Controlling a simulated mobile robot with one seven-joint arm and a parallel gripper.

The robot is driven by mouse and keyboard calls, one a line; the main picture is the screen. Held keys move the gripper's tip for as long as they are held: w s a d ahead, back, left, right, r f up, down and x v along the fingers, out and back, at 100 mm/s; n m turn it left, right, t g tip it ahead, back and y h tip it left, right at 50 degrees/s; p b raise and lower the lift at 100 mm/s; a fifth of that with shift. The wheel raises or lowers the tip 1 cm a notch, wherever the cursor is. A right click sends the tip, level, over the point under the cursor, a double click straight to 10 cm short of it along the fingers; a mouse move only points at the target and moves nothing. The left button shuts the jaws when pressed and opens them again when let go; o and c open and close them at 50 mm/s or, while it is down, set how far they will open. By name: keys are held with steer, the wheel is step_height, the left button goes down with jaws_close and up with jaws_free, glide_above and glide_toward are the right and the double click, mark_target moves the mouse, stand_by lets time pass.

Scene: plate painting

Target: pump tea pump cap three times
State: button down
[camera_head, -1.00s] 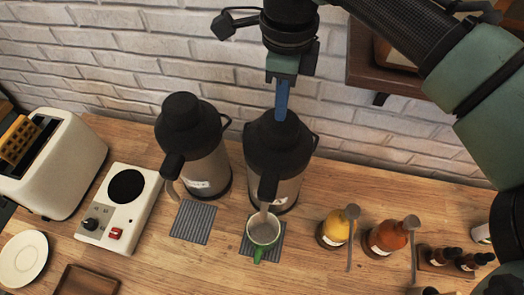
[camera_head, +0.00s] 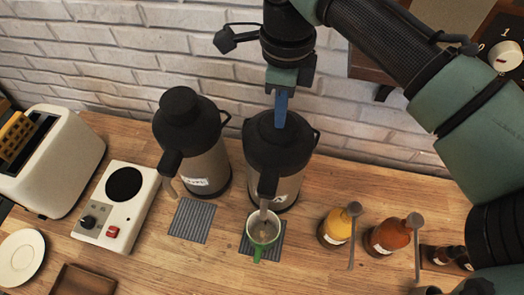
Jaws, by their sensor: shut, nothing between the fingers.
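Two black and grey pump flasks stand against the brick wall. The right flask (camera_head: 281,160) has its black cap directly under my gripper (camera_head: 281,122). My gripper is shut with its blue fingers pointing down, and the tips are at the cap top; I cannot tell whether they press on it. A green mug (camera_head: 262,232) stands under the right flask's spout, which reaches into its opening. The left flask (camera_head: 195,150) has nothing under its spout. Which flask holds tea is too small to read on the labels.
A striped mat (camera_head: 192,222) lies bare before the left flask. A hot plate unit (camera_head: 116,205) and a toaster (camera_head: 50,160) stand at left. A yellow bottle (camera_head: 334,230) and an orange bottle (camera_head: 384,238) stand at right. My arm comes in from the upper right.

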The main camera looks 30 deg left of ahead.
steer(key=shift+s+f, duration=0.1)
steer(key=shift+f, duration=0.6)
steer(key=shift+r+p, duration=2.45)
steer(key=shift+r, duration=0.25)
steer(key=shift+f, duration=0.1)
